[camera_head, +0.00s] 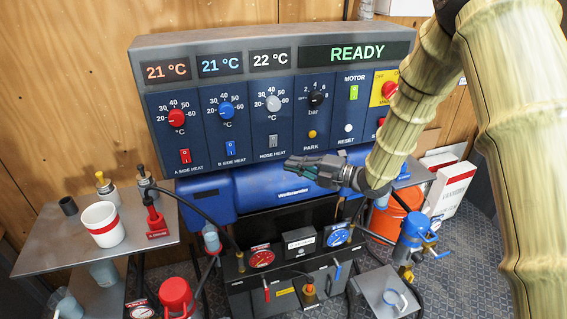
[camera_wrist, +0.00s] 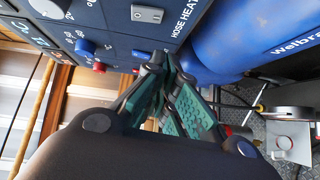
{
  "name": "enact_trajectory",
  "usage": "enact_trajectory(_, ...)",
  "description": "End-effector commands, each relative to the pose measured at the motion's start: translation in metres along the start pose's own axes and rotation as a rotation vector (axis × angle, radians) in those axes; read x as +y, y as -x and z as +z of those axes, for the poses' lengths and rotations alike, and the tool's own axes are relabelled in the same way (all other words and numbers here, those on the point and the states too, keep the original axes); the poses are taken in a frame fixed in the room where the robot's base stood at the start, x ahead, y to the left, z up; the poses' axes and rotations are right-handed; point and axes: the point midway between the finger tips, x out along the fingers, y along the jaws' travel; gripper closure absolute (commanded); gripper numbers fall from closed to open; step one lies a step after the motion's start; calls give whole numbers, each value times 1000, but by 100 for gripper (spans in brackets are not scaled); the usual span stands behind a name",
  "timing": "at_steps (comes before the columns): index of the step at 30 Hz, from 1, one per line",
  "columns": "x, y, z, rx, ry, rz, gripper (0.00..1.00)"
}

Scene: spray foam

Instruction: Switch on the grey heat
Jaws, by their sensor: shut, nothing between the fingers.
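The grey rocker switch (camera_head: 273,141) sits on the blue control panel (camera_head: 250,122), above the label "HOSE HEAT" and below a grey dial (camera_head: 273,104). It also shows near the top of the wrist view (camera_wrist: 147,13), pale grey with a small mark. I cannot tell from its tilt whether it is on or off. My gripper (camera_head: 290,163) is shut and empty, just below and a little right of the switch in the head view, apart from it. In the wrist view the closed fingertips (camera_wrist: 163,62) point at the panel's lower edge, below the switch.
A red switch (camera_head: 185,156) and a blue switch (camera_head: 230,148) sit to the left on the panel. A blue cylinder (camera_head: 265,188) lies close below my gripper. A metal side table (camera_head: 50,235) with a white cup (camera_head: 102,224) stands at the left.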

Motion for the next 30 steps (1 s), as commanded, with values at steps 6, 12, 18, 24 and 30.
enact_trajectory(6,-8,39,2,-5,0,2,100)
enact_trajectory(12,-9,55,1,-2,-1,2,100)
enact_trajectory(18,-9,59,1,0,0,1,100)
enact_trajectory(24,-9,57,0,1,-1,1,100)
enact_trajectory(30,-41,59,1,-64,-123,-31,100)
